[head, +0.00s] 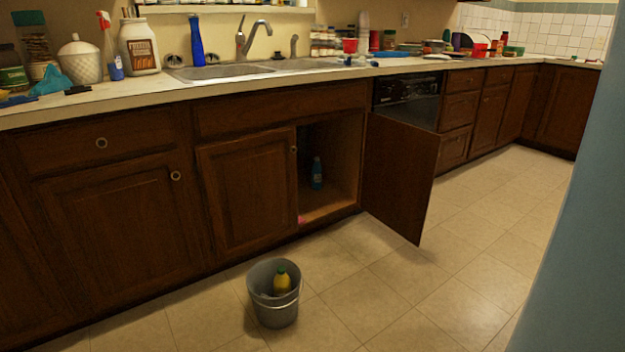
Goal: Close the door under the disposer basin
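The open cabinet door (399,178) is dark wood and stands swung out to the right, hinged at the right side of the opening under the sink. The cabinet interior (335,150) shows, with a blue bottle (317,174) upright inside. The door to its left (247,190) is shut, with a round knob near its top right corner. The sink (222,72) is set in the counter above; which basin has the disposer cannot be told. Neither of my grippers shows in the head view.
A grey bucket (275,293) with a yellow bottle (282,281) in it stands on the floor, left of the open door and apart from it. The tiled floor (400,300) in front of the door is clear. Bottles and dishes clutter the counter (110,93).

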